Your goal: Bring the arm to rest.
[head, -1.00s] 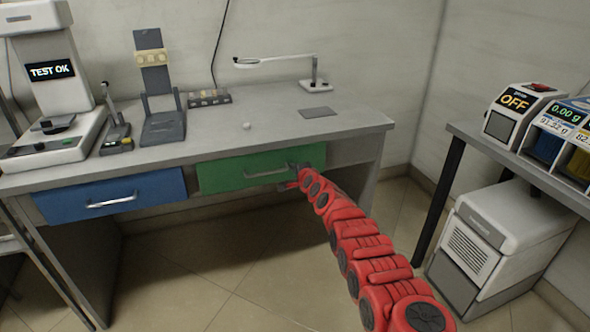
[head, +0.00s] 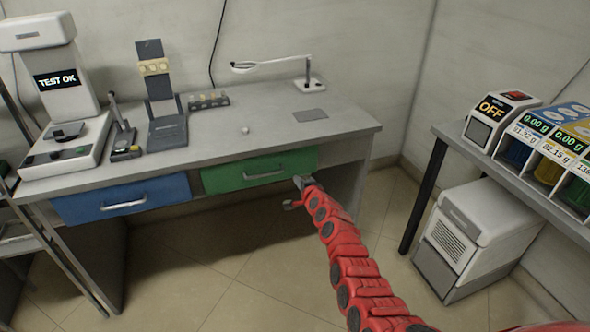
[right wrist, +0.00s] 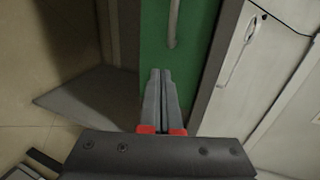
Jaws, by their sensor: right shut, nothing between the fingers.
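My red right arm reaches up from the lower right in the head view. Its gripper (head: 297,190) is just below and in front of the right end of the green drawer (head: 225,176), apart from the drawer's handle (head: 264,175). In the right wrist view the two grey fingers (right wrist: 160,75) are together, with nothing between them. The green drawer front (right wrist: 190,85) and its handle (right wrist: 173,25) show beyond the fingertips. The green drawer looks closed. My left gripper is in neither view.
A grey desk (head: 230,135) holds a machine reading TEST OK (head: 60,78), a stand (head: 165,125) and a magnifier lamp (head: 312,82). A blue drawer (head: 115,203) is at the left. A side table (head: 520,180) carries dispensers; a white cabinet (head: 485,225) stands below. Floor between is open.

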